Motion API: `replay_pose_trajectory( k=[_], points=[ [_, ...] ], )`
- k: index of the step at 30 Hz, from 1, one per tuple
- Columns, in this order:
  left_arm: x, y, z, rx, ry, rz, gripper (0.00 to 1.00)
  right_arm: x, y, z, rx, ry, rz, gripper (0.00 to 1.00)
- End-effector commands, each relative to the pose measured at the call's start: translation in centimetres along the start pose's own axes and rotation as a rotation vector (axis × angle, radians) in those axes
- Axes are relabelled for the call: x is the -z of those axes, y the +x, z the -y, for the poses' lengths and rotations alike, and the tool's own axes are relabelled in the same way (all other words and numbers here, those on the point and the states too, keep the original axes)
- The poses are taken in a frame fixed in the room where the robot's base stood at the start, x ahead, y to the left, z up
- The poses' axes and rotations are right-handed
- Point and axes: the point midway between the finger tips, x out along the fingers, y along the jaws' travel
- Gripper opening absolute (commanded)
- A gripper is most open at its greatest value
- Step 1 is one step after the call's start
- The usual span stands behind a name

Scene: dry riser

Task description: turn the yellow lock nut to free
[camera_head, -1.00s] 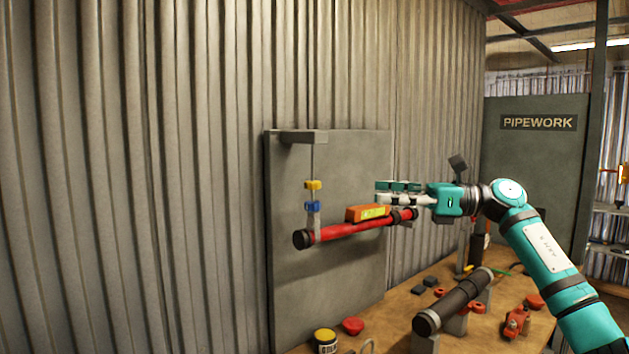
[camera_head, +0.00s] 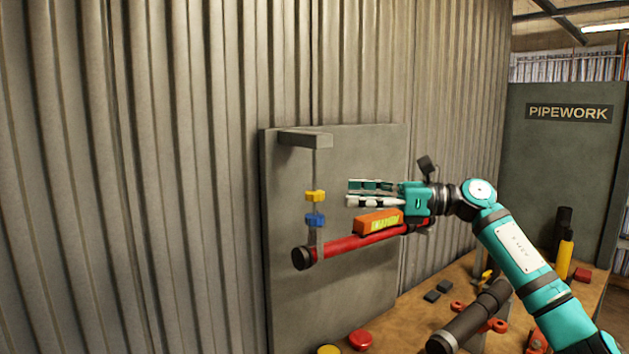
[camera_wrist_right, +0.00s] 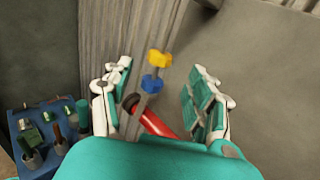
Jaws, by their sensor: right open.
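The yellow lock nut (camera_head: 315,196) sits on a thin vertical rod, just above a blue nut (camera_head: 315,220). The rod hangs from a grey bracket (camera_head: 306,139) on a grey panel. My right gripper (camera_head: 348,193) is open and empty, to the right of the yellow nut and apart from it, at about its height. In the right wrist view the yellow nut (camera_wrist_right: 159,59) and the blue nut (camera_wrist_right: 154,84) show ahead, between the spread fingers (camera_wrist_right: 160,98). My left gripper is in neither current view.
A red pipe (camera_head: 365,241) with black ends runs below the nuts, with an orange level (camera_head: 378,221) on it. A wooden bench below holds a dark pipe (camera_head: 470,318) and red fittings (camera_head: 360,339). A blue rack (camera_wrist_right: 45,135) shows at the left in the wrist view.

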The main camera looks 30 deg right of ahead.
Motion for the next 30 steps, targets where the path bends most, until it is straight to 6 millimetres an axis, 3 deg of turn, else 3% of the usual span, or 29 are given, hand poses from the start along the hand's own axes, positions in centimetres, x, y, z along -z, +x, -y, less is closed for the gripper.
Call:
replay_pose_trajectory(
  k=[1,6,12,25,30],
  points=[
    [0.3,-1.2,0.0,-0.001,0.0,-0.004,0.57,-0.7,1.2,-0.1,-0.004,0.001,0.003,0.59],
    [2.1,-3.0,-0.6,-0.008,-0.004,-0.03,0.57,-0.6,4.8,-0.1,-0.003,0.002,0.004,0.59],
    [3.9,-4.4,-1.5,-0.019,-0.006,-0.056,0.57,-0.3,7.7,0.0,-0.002,0.001,0.002,0.59],
    [2.3,-4.6,-0.9,-0.013,-0.002,-0.03,0.57,0.0,8.8,0.0,0.0,-0.001,0.001,0.59],
    [2.2,-4.6,-0.9,-0.012,-0.002,-0.029,0.57,0.0,8.8,0.0,0.0,-0.001,0.001,0.39]
  ],
)
